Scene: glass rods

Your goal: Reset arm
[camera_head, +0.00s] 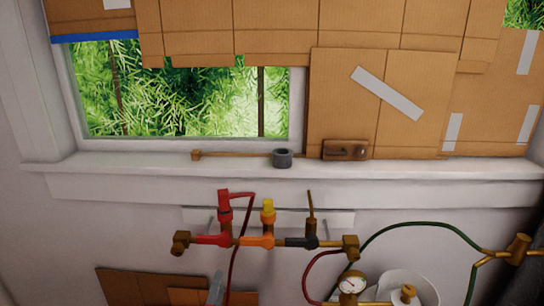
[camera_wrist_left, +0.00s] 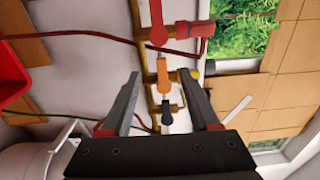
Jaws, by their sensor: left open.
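My left gripper (camera_wrist_left: 162,77) shows in the left wrist view with its two dark fingers spread apart and nothing between them. Beyond the fingers is the pipe manifold on the wall, with a red valve (camera_wrist_left: 158,30), an orange valve (camera_wrist_left: 168,80) and a black valve (camera_wrist_left: 168,112). I cannot tell how far the fingertips are from it. In the head view a small grey piece at the bottom edge may be part of my left gripper (camera_head: 216,289). My right gripper is not seen. No glass rods can be made out.
In the head view the red (camera_head: 224,206), orange (camera_head: 268,212) and black (camera_head: 302,242) valves sit below the window sill (camera_head: 400,171). A gauge (camera_head: 352,284) and green hose (camera_head: 420,225) are lower right.

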